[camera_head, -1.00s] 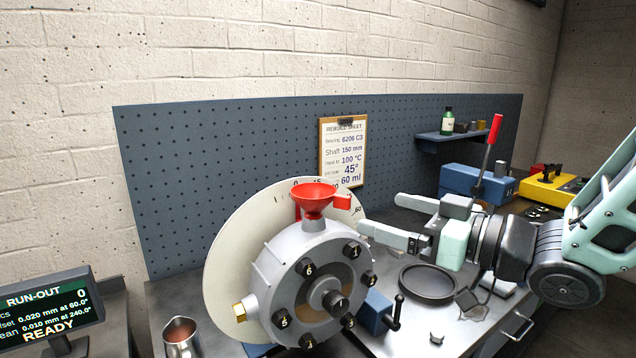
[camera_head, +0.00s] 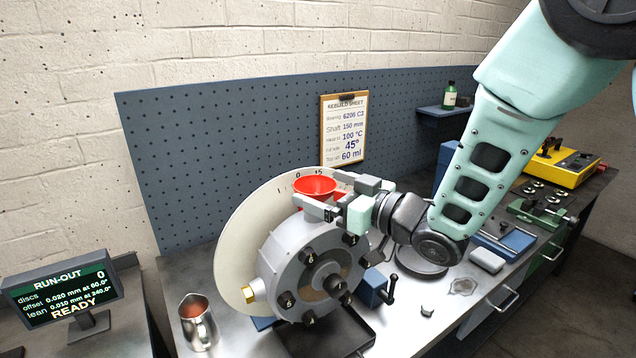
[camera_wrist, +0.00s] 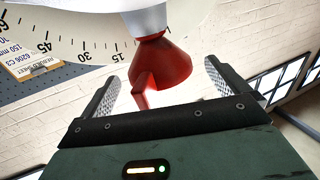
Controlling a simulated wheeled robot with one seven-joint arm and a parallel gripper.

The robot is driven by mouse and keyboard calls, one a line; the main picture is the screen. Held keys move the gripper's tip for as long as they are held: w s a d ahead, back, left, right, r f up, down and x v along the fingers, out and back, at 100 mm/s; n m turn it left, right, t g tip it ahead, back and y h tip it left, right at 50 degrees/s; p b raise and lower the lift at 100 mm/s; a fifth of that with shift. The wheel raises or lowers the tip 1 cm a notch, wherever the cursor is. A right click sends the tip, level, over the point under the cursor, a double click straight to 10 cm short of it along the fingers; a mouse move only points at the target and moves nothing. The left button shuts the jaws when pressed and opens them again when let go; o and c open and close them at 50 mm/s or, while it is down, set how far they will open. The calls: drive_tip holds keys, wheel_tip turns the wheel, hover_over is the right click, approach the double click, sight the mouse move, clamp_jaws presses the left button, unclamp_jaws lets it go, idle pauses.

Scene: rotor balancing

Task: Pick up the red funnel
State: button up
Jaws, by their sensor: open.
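The red funnel (camera_head: 314,185) sits upright on top of the grey rotor housing (camera_head: 306,262), in front of the pale round dial plate (camera_head: 238,232). My gripper (camera_head: 318,198) is open at the funnel, with one finger in front of it and the other behind its right side. In the wrist view the funnel (camera_wrist: 160,72) shows upside down between the two spread fingers of my gripper (camera_wrist: 158,88), with its red tab pointing toward the palm. The fingers appear apart from it. The funnel's lower part is hidden by the near finger in the head view.
A metal jug (camera_head: 198,322) with reddish contents stands at the left of the bench. A run-out display (camera_head: 62,294) is farther left. A blue clamp with a black handle (camera_head: 376,288) is right of the housing. A pegboard (camera_head: 220,150) stands behind.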

drive_tip(key=shift+x, duration=0.8)
drive_tip(key=c, duration=1.1)
drive_tip(key=shift+o, duration=0.2)
